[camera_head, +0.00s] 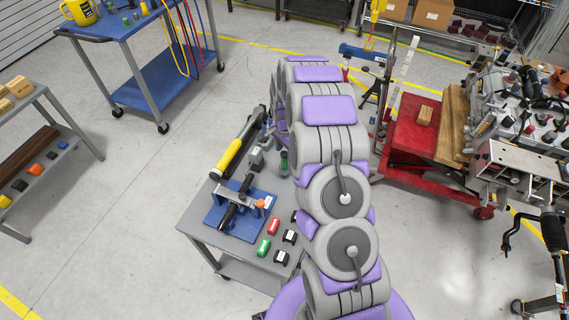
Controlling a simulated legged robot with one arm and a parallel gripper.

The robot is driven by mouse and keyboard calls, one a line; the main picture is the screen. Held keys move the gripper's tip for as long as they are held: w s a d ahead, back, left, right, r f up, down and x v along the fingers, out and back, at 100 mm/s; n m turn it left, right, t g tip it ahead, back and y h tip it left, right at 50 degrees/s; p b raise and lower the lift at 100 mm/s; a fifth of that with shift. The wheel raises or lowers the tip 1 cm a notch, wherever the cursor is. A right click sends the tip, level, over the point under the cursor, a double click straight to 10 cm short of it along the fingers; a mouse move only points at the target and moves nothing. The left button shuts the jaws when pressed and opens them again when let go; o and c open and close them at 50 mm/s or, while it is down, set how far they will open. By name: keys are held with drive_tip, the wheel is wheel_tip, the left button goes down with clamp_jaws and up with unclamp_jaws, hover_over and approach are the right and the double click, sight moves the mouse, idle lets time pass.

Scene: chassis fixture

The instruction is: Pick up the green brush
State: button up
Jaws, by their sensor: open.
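I cannot make out a clear green brush. A dark green upright item (284,163) stands at the far right of the grey cart top, partly hidden by my arm. It is too small to tell whether it is a brush. A small green block (264,247) lies at the front of the same grey cart (203,231). My purple and grey arm rises through the middle of the view and covers the cart's right side. My gripper is not visible; the arm's far end hides it or it is out of view.
The cart also holds a blue fixture (222,218), a yellow and black tool (231,155), a red block (274,226) and black blocks. A blue cart (148,92) stands behind left, a red cart (402,130) right. Floor between carts is clear.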

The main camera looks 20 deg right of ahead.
wheel_tip(320, 180, down, 4)
drive_tip(key=shift+a+r+b, duration=0.1)
drive_tip(key=shift+b, duration=0.3)
drive_tip(key=shift+a+f, duration=0.2)
drive_tip(key=shift+f, duration=0.2)
drive_tip(key=shift+r, duration=0.1)
drive_tip(key=shift+c, duration=0.2)
drive_tip(key=shift+d, duration=0.1)
clamp_jaws()
wheel_tip(320, 180, up, 10)
drive_tip(key=shift+f+p, duration=0.1)
drive_tip(key=shift+p, duration=0.6)
